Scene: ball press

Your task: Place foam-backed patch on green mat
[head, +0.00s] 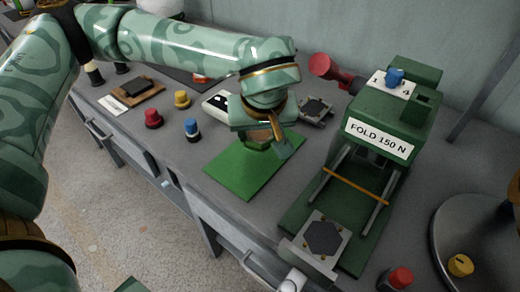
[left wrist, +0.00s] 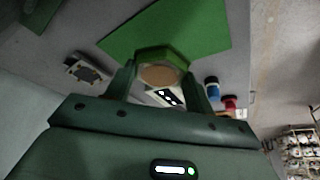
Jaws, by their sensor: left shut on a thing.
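The green mat (head: 240,172) lies flat on the grey bench, left of the press; it also shows in the left wrist view (left wrist: 205,30). My left gripper (head: 268,140) is over the far part of the mat, pointing down. In the left wrist view my left gripper (left wrist: 163,85) is shut on the foam-backed patch (left wrist: 162,75), a hexagonal piece with a tan face and green rim. In the head view the patch is mostly hidden by the gripper. I cannot tell whether it touches the mat. My right gripper is not in view.
The green press (head: 385,130) labelled "FOLD 150 N" stands right of the mat, with a plate holding a dark hexagon (head: 322,238) in front. Red (head: 153,118), blue (head: 192,129) and yellow (head: 182,99) knobbed pieces stand left of the mat. A small plate (head: 316,110) lies behind it.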

